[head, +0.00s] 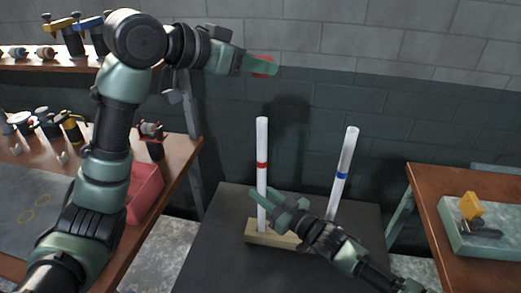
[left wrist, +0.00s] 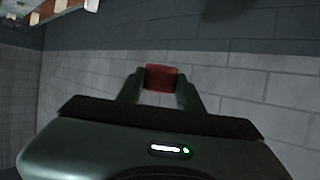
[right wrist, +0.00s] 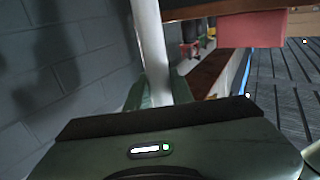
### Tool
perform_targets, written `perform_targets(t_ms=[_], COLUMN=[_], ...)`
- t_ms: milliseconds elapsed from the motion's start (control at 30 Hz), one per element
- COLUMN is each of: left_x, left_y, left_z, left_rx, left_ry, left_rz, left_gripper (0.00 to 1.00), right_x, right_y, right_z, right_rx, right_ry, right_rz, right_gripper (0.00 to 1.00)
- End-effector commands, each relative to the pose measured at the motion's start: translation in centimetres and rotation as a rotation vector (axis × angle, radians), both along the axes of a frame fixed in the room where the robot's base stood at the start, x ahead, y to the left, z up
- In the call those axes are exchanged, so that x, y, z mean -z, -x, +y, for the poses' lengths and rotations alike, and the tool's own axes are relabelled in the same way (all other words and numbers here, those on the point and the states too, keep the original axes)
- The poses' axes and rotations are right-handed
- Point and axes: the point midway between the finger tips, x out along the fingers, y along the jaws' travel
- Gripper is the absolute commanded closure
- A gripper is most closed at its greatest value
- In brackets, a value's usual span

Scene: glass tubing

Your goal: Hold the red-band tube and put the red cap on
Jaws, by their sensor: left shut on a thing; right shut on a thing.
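The white tube with a red band (head: 262,165) stands upright in a wooden block (head: 262,235) on a dark table. My right gripper (head: 272,207) is shut on this tube below the band; the tube also rises between the fingers in the right wrist view (right wrist: 150,45). The red cap (left wrist: 161,78) is between the fingertips of my left gripper (left wrist: 160,88). In the head view the left gripper (head: 262,67) holds the cap (head: 264,66) high up, above the tube's open top and apart from it.
A white tube with a blue band (head: 342,173) leans to the right beside the red-band tube. A bench with a red bin (head: 146,190) is at the left. A wooden table (head: 440,190) with a yellow-topped device (head: 471,206) is at the right. A brick wall is behind.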

Motion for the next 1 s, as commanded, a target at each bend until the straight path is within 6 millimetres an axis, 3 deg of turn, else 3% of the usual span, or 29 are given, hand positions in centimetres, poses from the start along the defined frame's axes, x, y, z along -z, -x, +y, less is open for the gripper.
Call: perform_targets(t_ms=[100, 233, 667, 1000], left_x=[3.4, 5.4, 5.8, 7.2], left_y=[-0.1, 0.1, 0.1, 0.1], left_z=[0.1, 0.1, 0.1, 0.1], left_rx=[0.017, 0.032, 0.039, 0.039], left_ry=[0.002, 0.004, 0.006, 0.006], left_rz=[0.007, 0.004, 0.001, 0.002], left_gripper=[1.0, 1.0, 1.0, 1.0], right_x=[0.0, 0.0, 0.0, 0.0], right_y=[0.0, 0.0, 0.0, 0.0], right_z=[0.0, 0.0, 0.0, 0.0], right_rx=[0.0, 0.0, 0.0, 0.0], right_ry=[0.0, 0.0, 0.0, 0.0], right_rz=[0.0, 0.0, 0.0, 0.0], right_gripper=[1.0, 1.0, 1.0, 1.0])
